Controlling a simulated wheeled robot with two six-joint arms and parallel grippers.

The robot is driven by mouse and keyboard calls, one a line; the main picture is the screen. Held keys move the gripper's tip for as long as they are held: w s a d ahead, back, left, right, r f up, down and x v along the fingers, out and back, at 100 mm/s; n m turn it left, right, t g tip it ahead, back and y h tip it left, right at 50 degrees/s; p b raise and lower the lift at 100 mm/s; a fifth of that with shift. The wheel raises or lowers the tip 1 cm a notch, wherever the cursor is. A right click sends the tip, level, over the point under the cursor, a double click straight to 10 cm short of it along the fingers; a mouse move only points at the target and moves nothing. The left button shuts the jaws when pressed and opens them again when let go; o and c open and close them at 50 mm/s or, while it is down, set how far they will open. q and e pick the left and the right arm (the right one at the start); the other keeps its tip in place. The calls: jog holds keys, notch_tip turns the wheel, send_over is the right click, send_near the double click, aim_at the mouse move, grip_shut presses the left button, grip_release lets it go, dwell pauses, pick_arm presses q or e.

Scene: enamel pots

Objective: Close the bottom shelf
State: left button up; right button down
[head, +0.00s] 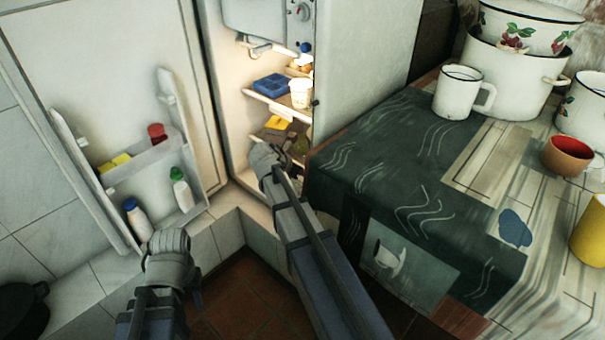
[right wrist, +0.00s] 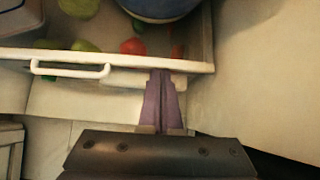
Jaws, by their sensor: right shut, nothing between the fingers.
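The bottom shelf (right wrist: 140,62) is a drawer-like bin with a pale front rim and a white bar handle (right wrist: 70,69). In the right wrist view it stands pulled out, with green and red produce and a dark blue round vessel (right wrist: 158,8) inside. My right gripper (right wrist: 160,75) is shut and empty, its tips overlapping the front rim to the right of the handle; contact is unclear. In the head view my right arm reaches into the fridge's lower part and hides most of this shelf. My left gripper (head: 168,242) is low in front of the open door, its fingers not clear.
The open fridge door (head: 130,170) with bottles in its rack is at the left. Upper shelves hold a blue box (head: 271,84) and a white cup (head: 301,94). A cloth-covered table (head: 400,160) with enamel pots and a mug (head: 460,92) stands close at the right.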

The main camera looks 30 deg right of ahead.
jog(key=shift+w+d+r, duration=0.1)
jog(key=shift+w+d, duration=0.05)
jog(key=shift+d, duration=0.15)
